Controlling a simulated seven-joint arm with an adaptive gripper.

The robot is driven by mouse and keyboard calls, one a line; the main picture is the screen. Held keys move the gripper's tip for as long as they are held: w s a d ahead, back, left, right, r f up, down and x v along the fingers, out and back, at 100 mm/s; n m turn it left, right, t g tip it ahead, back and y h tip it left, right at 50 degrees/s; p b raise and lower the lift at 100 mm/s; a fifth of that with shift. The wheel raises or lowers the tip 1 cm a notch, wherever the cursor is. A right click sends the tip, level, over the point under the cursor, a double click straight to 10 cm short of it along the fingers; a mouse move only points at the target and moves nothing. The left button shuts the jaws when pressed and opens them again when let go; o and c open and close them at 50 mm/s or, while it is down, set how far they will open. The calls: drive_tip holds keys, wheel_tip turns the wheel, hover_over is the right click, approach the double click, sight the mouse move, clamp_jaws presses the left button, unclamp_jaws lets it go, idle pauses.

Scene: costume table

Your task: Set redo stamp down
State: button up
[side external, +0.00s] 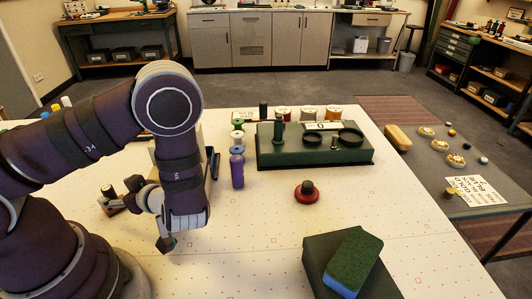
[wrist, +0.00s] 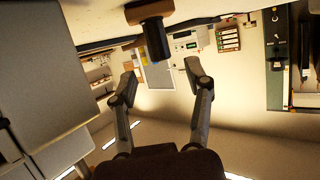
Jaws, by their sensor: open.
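A stamp with a brown wooden base and a dark upright handle stands on the white table at the left in the side view (side external: 108,191). It also shows upside down at the top of the wrist view (wrist: 152,35). No lettering on it is legible. My gripper (wrist: 158,72) is open, its fingers spread either side of the line to the handle, with nothing held between them. In the side view my gripper (side external: 146,217) is low over the table, close to the stamp, and partly hides it. The fingertips look apart from the handle.
A dark green tray (side external: 355,153) with round cups stands at the back. A red-based dark knob (side external: 306,191) sits mid-table. A green and blue sponge (side external: 353,262) lies on a dark box at the front. A purple bottle (side external: 237,169) stands right of my arm.

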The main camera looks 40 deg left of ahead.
drive_tip(key=w+d+r+m+h, duration=0.3)
drive_tip(key=d+r+m+h, duration=0.15)
drive_tip(key=d, duration=0.45)
drive_tip(key=w+d+r+m+t+h, duration=0.1)
drive_tip(key=d+r+m+t+h, duration=0.2)
drive_tip(key=r+m+t+h, duration=0.5)
wheel_tip(320, 180, up, 3)
drive_tip(key=m, duration=0.6)
drive_tip(key=shift+f+h, duration=0.15)
drive_tip(key=shift+h, duration=0.2)
drive_tip(key=shift+o, duration=0.5)
drive_tip(key=shift+s+d+r+m+t, duration=0.1)
drive_tip(key=shift+d+r+m+t, duration=0.1)
drive_tip(key=shift+m, duration=0.35)
drive_tip(key=shift+d+r+m+t, duration=0.15)
drive_tip(key=shift+m+t, duration=0.05)
drive_tip(key=shift+m, duration=0.3)
